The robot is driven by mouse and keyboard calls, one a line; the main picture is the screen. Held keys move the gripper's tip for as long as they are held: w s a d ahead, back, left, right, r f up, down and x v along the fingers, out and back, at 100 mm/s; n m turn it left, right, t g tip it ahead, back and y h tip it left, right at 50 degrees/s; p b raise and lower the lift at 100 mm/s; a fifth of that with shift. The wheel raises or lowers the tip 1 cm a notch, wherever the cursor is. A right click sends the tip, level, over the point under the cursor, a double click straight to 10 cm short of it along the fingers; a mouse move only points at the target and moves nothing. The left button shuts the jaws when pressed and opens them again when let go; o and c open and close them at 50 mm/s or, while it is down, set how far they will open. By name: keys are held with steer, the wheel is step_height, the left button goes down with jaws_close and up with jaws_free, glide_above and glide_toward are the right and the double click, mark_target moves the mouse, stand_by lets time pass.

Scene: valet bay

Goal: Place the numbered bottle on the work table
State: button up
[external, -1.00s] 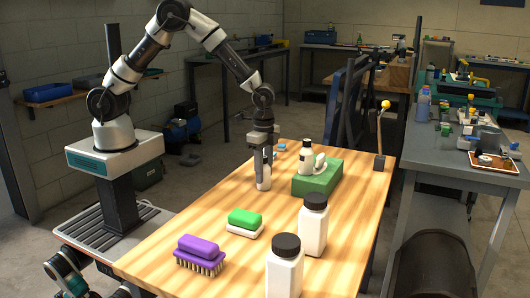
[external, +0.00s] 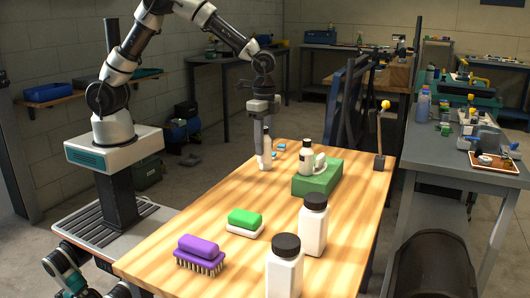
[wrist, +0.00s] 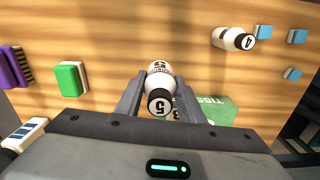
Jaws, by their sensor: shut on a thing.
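My gripper (external: 262,148) is shut on a white bottle with a dark cap marked 5 (wrist: 160,103), gripped between both fingers in the wrist view. In the external view the held bottle is partly hidden by the fingers, over the far left part of the wooden work table (external: 215,265). A second white bottle marked 4 (wrist: 228,38) is at the upper right of the wrist view. Another dark-capped bottle (external: 306,157) is at the green tissue box (external: 318,182); only a sliver of it may show beside the held bottle in the wrist view.
A green sponge (external: 244,222), a purple brush (external: 200,252) and two large white jars (external: 284,270) (external: 312,228) occupy the near table. Small blue blocks (wrist: 292,73) lie at the far end. Bare wood lies between sponge and tissue box.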

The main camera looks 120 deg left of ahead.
steer(key=w+d, duration=0.5)
steer(key=d, duration=0.5)
steer(key=w+d, duration=0.4)
steer(key=d, duration=0.5)
steer(key=w+d, duration=0.5)
steer(key=d, duration=0.5)
steer(key=shift+m, duration=0.3)
steer(key=f, duration=0.5)
steer(key=f+b, duration=0.1)
steer(key=f, duration=0.3)
steer(key=shift+s+a+f, duration=0.2)
steer(key=shift+f, duration=0.2)
steer(key=shift+f, duration=0.1)
steer(key=o, duration=1.1)
steer(key=shift+o, duration=0.2)
